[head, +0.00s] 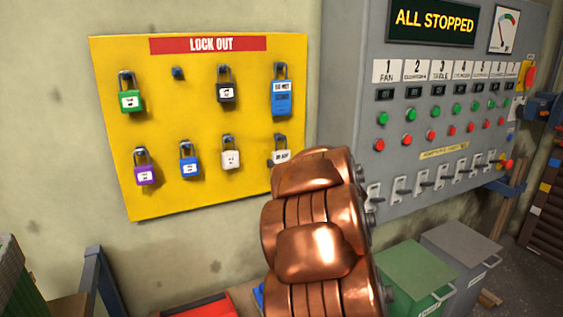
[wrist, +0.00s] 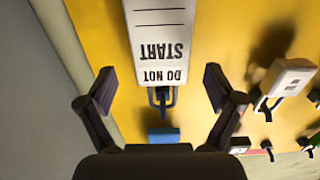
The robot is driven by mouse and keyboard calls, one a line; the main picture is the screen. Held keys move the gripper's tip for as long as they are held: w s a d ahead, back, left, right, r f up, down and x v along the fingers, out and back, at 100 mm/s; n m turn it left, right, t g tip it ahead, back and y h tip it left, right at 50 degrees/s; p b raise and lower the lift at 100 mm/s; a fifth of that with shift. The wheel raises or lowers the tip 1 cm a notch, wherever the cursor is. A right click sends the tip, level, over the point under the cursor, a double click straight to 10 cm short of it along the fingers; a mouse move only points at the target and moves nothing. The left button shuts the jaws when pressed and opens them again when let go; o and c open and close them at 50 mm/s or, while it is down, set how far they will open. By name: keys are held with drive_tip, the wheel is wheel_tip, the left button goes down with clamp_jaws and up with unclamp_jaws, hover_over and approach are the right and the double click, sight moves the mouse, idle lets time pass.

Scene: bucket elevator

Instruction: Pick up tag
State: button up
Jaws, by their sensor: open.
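A white tag (wrist: 158,45) reading "DO NOT START" hangs by a dark loop near a blue peg (wrist: 163,135) on the yellow board. It appears upside down in the wrist view, between and beyond the fingers. My gripper (wrist: 158,82) is open, one finger on each side of the tag's printed end, apart from it. In the head view the tag (head: 281,156) shows at the board's lower right, its lower part hidden by my copper arm. My gripper is hidden there.
The yellow lock-out board (head: 200,120) holds several padlocks; a white padlock (head: 230,155) hangs left of the tag, and a blue item (head: 282,95) above. A grey control panel (head: 435,150) with switches stands right. Green (head: 415,275) and grey bins (head: 460,255) stand below.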

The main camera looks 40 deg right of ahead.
sight(282, 154)
drive_tip(key=shift+x, duration=1.55)
drive_tip(key=c, duration=1.3)
drive_tip(key=shift+a+r, duration=0.1)
drive_tip(key=shift+r, duration=0.7)
drive_tip(key=b+v, duration=0.1)
drive_tip(key=v, duration=1.7)
drive_tip(key=shift+f, duration=0.1)
